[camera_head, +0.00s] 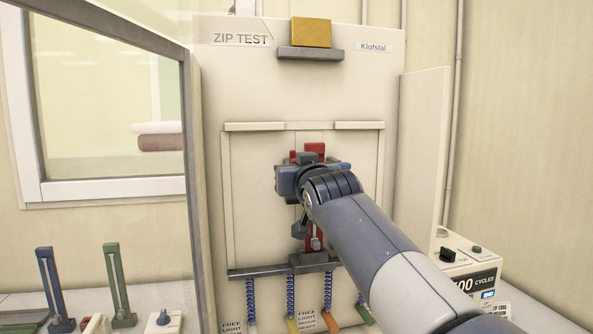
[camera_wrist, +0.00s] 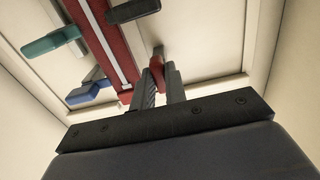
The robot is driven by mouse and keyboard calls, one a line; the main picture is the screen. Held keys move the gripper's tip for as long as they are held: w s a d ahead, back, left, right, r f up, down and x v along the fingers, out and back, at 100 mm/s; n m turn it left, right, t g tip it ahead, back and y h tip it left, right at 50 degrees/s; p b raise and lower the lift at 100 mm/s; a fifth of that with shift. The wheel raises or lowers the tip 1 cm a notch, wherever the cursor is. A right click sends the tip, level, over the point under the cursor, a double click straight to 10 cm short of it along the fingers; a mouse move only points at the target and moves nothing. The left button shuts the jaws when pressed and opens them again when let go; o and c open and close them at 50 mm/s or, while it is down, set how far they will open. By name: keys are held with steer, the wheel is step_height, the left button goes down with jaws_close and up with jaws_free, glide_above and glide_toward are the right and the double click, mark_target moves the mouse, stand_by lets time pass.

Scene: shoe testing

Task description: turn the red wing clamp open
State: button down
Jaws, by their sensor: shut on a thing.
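The red wing clamp (camera_wrist: 157,68) stands out from the pale panel in the wrist view, beside a long red strip (camera_wrist: 103,42) with a light line down it. My gripper (camera_wrist: 161,80) is shut on the red clamp, with one finger on each side of it. In the head view my gripper (camera_head: 296,180) is in front of the middle of the test panel (camera_head: 255,190), and my arm comes in from the lower right. There the wrist covers much of the fixture, and I cannot make out the red clamp.
Other wing pieces are close by in the wrist view: a teal one (camera_wrist: 52,43), a blue one (camera_wrist: 90,92) and a dark one (camera_wrist: 134,10). A dark ledge (camera_head: 262,271) runs below the fixture. A control box (camera_head: 465,265) stands at the right.

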steer(key=c, duration=1.4)
jaws_free()
steer(key=shift+c, duration=0.2)
steer(key=shift+s, duration=0.1)
steer(key=b+v, duration=0.3)
steer(key=v, duration=0.7)
steer(key=shift+s, duration=0.3)
steer(key=shift+w, duration=0.1)
steer(key=p+x, duration=0.3)
steer(key=x, duration=0.7)
steer(key=shift+w, duration=0.3)
